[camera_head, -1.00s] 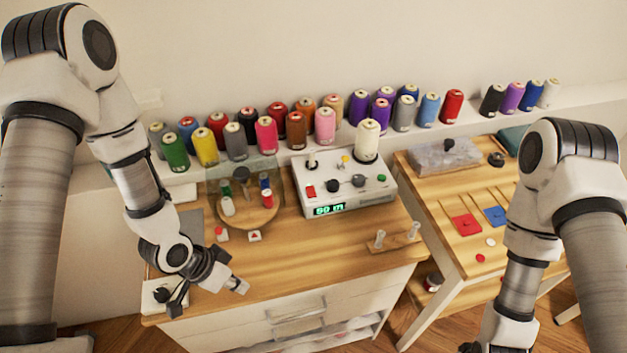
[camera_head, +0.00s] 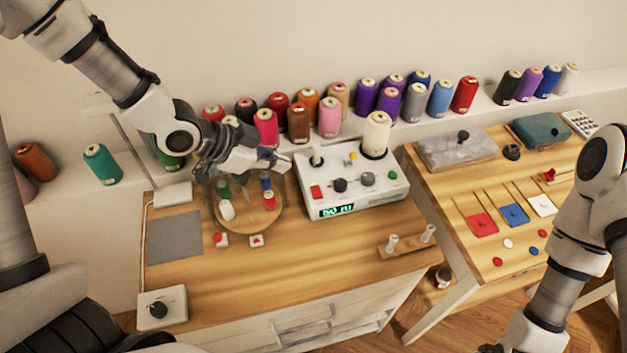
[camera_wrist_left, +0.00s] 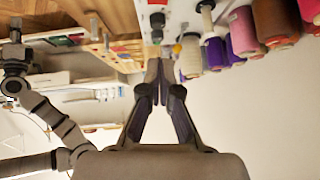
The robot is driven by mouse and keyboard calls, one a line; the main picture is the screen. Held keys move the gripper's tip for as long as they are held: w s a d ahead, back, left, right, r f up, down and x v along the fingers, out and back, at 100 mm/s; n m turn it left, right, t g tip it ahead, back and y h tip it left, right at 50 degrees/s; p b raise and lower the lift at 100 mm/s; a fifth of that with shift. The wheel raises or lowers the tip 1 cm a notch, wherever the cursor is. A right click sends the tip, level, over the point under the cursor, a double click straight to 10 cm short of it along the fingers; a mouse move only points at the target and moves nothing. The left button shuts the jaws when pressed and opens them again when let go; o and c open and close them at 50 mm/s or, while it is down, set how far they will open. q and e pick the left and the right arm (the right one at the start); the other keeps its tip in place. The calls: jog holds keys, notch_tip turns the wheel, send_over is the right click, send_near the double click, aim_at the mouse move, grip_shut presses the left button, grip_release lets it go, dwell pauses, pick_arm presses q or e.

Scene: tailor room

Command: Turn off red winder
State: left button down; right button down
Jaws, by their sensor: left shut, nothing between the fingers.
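A white winder box (camera_head: 330,213) stands on the wooden table in the head view. Its face has a red button (camera_head: 316,192), black knobs (camera_head: 340,185), a green button (camera_head: 393,175) and a lit green display (camera_head: 336,210). A cream thread cone (camera_head: 377,135) stands on its top right. My left gripper (camera_head: 284,163) is shut and empty, at the box's left back edge near a small white post (camera_head: 317,156). It also shows shut in the left wrist view (camera_wrist_left: 159,68).
A round wooden tray (camera_head: 255,222) with small spools lies left of the box, under my left gripper. A row of thread cones (camera_head: 299,123) stands along the shelf behind. A small control box (camera_head: 162,308) sits at the front left. The table's front middle is clear.

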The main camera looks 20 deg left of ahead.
pick_arm(q)
send_over(312, 191)
jog(key=f, duration=0.7)
jog(key=shift+s+d+f+p, duration=0.1)
jog(key=shift+d+f+p, duration=0.1)
jog(key=shift+f+p, duration=0.15)
jog(key=f, duration=0.2)
jog(key=shift+a+f+p, duration=0.25)
jog(key=shift+f+p, duration=0.05)
jog(key=shift+a+f, duration=0.15)
jog(key=shift+f, duration=0.35)
